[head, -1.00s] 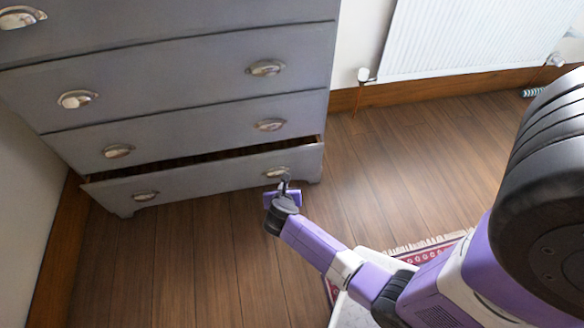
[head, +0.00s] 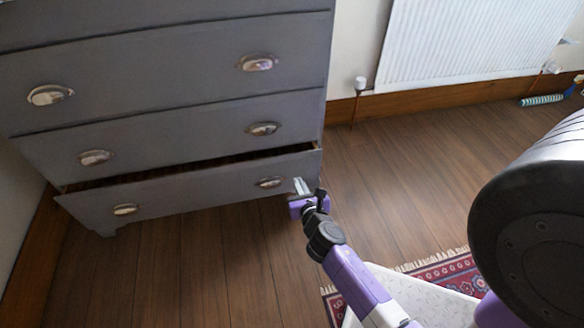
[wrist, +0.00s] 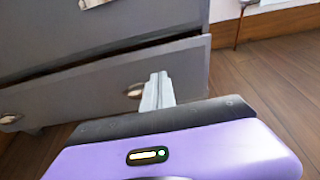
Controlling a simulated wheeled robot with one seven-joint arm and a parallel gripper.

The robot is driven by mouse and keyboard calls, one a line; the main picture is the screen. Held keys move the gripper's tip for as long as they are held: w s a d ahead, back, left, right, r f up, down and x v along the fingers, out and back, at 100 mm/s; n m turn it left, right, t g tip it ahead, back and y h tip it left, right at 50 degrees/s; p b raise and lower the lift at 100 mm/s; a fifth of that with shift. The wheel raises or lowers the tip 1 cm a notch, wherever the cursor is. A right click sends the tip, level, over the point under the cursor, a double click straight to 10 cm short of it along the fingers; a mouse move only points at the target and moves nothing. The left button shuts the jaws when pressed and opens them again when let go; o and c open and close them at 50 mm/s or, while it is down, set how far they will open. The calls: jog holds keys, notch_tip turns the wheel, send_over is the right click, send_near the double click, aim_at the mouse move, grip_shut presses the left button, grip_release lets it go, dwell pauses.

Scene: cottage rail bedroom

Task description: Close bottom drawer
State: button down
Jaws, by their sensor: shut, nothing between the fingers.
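The bottom drawer (head: 190,190) of the grey dresser is partly open, with a dark gap along its top edge. It has two metal cup handles, the left one (head: 126,209) and the right one (head: 270,182). In the head view my gripper (head: 300,186) is just right of the right handle, near the drawer front's right end. In the wrist view my gripper's fingers (wrist: 158,90) are together and empty, pointing at the drawer front (wrist: 185,72) beside the right handle (wrist: 136,90). I cannot tell whether the fingertips touch the front.
The grey dresser's upper drawers (head: 170,75) look shut. A white radiator (head: 470,40) hangs on the wall at the right. A red fringed rug (head: 452,272) lies on the wooden floor at the lower right. The floor (head: 190,270) before the drawer is clear.

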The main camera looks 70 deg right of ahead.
aim_at(289, 159)
jog(key=x, duration=0.3)
jog(key=b+x, duration=0.1)
jog(key=x, duration=0.4)
jog(key=shift+w+d+r+b, duration=0.2)
jog(key=shift+d+b, duration=0.15)
jog(key=shift+w+d, duration=0.25)
jog(key=shift+d, duration=0.1)
jog(key=shift+w+d+r+p, duration=0.1)
jog(key=shift+w+d+p, duration=0.45)
jog(key=shift+w+d, duration=0.4)
jog(key=shift+w+d+r+p, duration=0.1)
jog(key=shift+w+d+p, duration=0.5)
jog(key=shift+d, duration=0.5)
jog(key=shift+s+a+f, duration=0.2)
jog(key=shift+s+a, duration=0.15)
jog(key=shift+a, duration=0.15)
jog(key=p+v, duration=0.2)
jog(key=v, duration=1.1)
jog(key=shift+s+a+f, duration=0.15)
jog(key=shift+s+f, duration=0.05)
jog(key=shift+f, duration=0.15)
